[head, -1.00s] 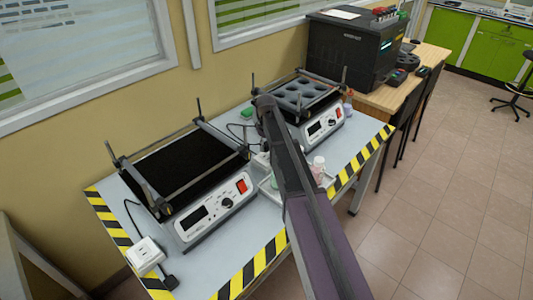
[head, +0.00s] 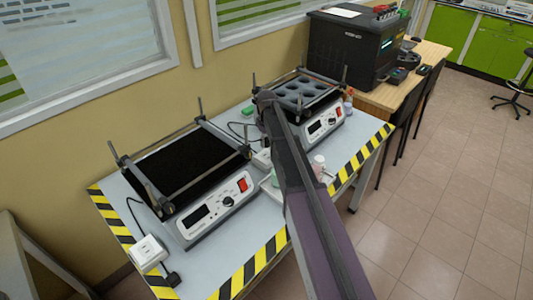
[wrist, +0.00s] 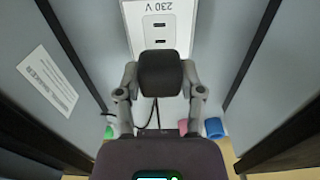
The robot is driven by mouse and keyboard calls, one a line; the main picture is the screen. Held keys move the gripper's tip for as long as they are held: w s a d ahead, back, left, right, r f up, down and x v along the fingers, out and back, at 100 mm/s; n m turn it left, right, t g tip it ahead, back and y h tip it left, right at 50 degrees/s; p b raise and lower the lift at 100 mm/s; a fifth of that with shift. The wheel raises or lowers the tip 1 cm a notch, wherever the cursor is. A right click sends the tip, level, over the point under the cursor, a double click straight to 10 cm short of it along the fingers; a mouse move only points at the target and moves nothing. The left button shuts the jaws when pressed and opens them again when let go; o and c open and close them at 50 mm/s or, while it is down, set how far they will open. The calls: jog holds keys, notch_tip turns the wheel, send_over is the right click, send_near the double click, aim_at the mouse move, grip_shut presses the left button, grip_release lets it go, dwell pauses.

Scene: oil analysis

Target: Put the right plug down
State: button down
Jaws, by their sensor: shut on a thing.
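In the wrist view my gripper (wrist: 160,82) is shut on the black right plug (wrist: 160,70). The white 230 V socket box (wrist: 158,20) lies just beyond the plug, with two dark slots showing. The plug overlaps the lower part of the box in the picture; I cannot tell whether they touch. In the head view my arm hides the gripper and the held plug. A white edge (head: 262,159), perhaps of that socket box, shows beside the arm. A second white socket box (head: 148,252) stands at the table's front left, with a black plug (head: 174,280) beside it.
Two shakers stand on the table, the left with a black platform (head: 180,168), the right with round holes (head: 303,91). A tray (head: 327,178) with small bottles is right of my arm. Dark cables (wrist: 150,122) run below the plug in the wrist view.

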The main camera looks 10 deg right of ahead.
aim_at(267, 139)
notch_tip(267, 139, up, 23)
jog(key=p, duration=2.3)
jog(key=shift+r, duration=0.2)
jog(key=shift+s, duration=0.15)
